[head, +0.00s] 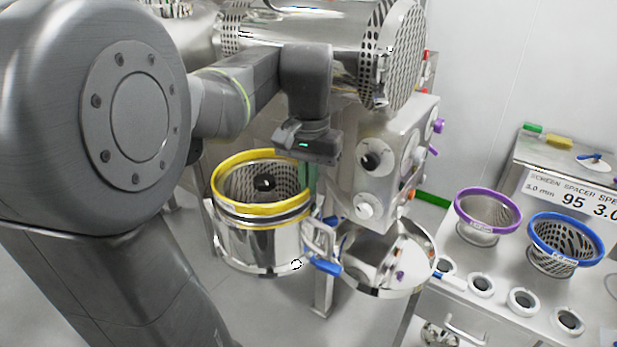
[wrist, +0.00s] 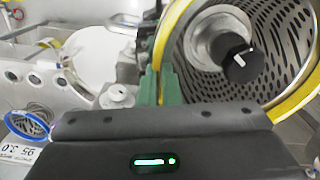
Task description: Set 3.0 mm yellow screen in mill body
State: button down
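The yellow-rimmed screen (head: 250,208) is a perforated metal basket at the top of the round steel mill body (head: 258,245). Its rim lies just above a dark band at the mouth, and I cannot tell whether it is fully down. My gripper (head: 308,178) is at the right side of the rim. In the wrist view its green fingers (wrist: 160,85) are close together with the yellow rim (wrist: 290,103) between them. A dark knob on a metal hub (wrist: 238,62) shows inside the screen. The basket's lower part is hidden in the body.
A purple-rimmed screen (head: 487,212) and a blue-rimmed screen (head: 565,242) stand on the bench at right, with several round spacers in front. A blue-handled clamp (head: 323,266) and a round steel lid (head: 395,265) are beside the mill body. The control box (head: 385,160) is close right of my gripper.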

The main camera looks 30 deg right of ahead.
jog(key=shift+a+f, duration=0.1)
dwell(0.7)
jog(key=c, duration=1.6)
grip_release()
jog(key=shift+o, duration=0.2)
notch_tip(320, 180, up, 14)
jog(key=shift+s+f, duration=0.1)
